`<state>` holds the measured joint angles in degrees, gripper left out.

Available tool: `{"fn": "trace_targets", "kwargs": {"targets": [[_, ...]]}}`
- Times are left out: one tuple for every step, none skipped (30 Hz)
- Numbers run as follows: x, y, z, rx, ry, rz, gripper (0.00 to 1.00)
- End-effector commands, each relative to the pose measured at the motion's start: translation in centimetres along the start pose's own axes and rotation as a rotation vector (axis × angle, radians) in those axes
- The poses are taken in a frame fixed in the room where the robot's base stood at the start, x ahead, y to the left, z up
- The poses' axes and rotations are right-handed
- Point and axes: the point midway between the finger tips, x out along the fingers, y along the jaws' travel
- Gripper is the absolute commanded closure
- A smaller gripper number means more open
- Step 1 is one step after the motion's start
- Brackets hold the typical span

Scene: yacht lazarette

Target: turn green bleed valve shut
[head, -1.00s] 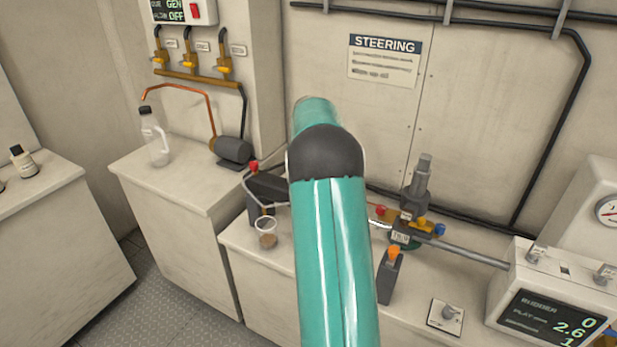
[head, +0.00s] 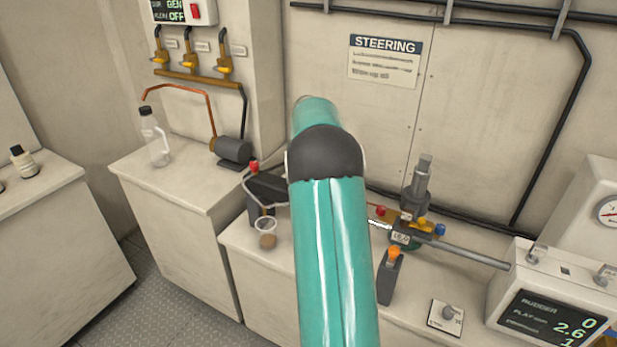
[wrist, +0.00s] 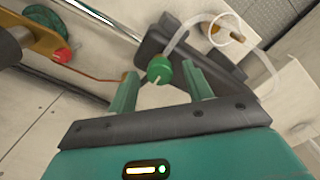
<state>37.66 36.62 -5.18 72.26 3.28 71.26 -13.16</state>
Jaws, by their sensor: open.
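The green bleed valve (wrist: 159,69) is a small round knob with a pale line on it, in the wrist view. My gripper (wrist: 160,78) is open, with one green finger on either side of the knob. I cannot tell whether either finger touches it. A clear hose (wrist: 180,38) runs from beside the knob to a clear cup (wrist: 222,30) with brown fluid. The cup (head: 266,228) also shows in the head view, left of my teal arm. In the head view my arm hides the green knob and my gripper.
A red knob (wrist: 62,56) sits on brass fittings, left of my gripper in the wrist view. In the head view a steering cylinder (head: 470,250) lies right of my arm, by an orange-topped grey lever (head: 390,275) and a rudder display (head: 550,318).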

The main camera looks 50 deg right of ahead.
Motion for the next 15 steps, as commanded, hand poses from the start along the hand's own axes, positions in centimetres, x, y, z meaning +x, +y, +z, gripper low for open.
{"fn": "trace_targets", "kwargs": {"targets": [[-0.5,0.0,-0.1,0.000,0.003,0.001,0.50],[-0.8,0.0,-0.1,0.000,0.003,0.001,0.50],[-1.3,0.0,0.0,0.000,0.002,0.001,0.50],[-1.8,0.0,-0.1,0.000,0.003,0.001,0.50],[-2.3,0.0,-0.1,0.000,0.004,0.001,0.50],[-3.1,0.0,-0.1,0.000,0.004,0.001,0.50],[-3.8,0.0,-0.1,0.000,0.005,0.001,0.50],[-4.5,0.0,-0.1,-0.001,0.005,0.001,0.50],[-5.4,0.0,-0.1,-0.001,0.006,0.001,0.50],[-6.1,0.0,-0.1,-0.001,0.005,0.001,0.50],[-6.7,0.0,-0.1,0.000,0.006,0.001,0.50],[-7.6,0.0,-0.1,0.000,0.005,0.001,0.50],[-8.3,0.0,-0.1,0.000,0.005,0.001,0.50],[-8.9,0.0,-0.1,0.000,0.005,0.001,0.50],[-9.7,0.0,-0.1,0.000,0.004,0.001,0.50]]}}
